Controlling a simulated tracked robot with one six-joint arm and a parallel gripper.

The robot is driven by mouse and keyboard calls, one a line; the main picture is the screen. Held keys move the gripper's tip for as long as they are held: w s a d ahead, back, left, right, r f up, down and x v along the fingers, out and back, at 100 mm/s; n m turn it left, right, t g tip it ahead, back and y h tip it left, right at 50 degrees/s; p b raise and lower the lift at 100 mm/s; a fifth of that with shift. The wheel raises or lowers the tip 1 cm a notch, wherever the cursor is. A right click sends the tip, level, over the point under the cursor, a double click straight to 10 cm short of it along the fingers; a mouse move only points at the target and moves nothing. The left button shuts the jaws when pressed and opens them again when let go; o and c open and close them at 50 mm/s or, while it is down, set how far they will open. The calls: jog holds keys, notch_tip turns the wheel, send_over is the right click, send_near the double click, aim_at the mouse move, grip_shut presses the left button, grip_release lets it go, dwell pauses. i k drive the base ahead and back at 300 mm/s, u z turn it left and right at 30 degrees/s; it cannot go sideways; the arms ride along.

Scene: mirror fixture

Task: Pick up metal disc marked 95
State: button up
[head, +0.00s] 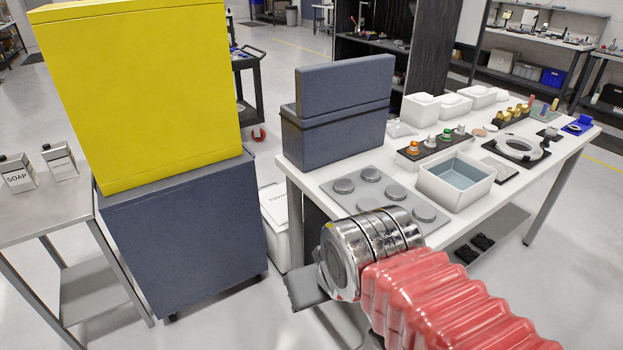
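A grey plate (358,186) lies on the near left part of the white table in the head view, with several round grey metal discs on it. One disc (371,173) is at the plate's far edge, another (343,186) at its left, and another (424,213) at its right. No number can be read on any disc, so I cannot tell which is 95. My gripper (305,288) shows only as a dark piece beyond my shiny wrist, in front of and below the table's near edge, apart from the discs. Its fingers are mostly hidden, and its opening cannot be made out.
A black rack with coloured fittings (436,147) lies farther back. A yellow box on a dark cabinet (185,230) stands left of the table.

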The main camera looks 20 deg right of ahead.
aim_at(343, 186)
jog(key=u, duration=0.65)
jog(key=i, duration=1.15)
jog(key=u, duration=0.5)
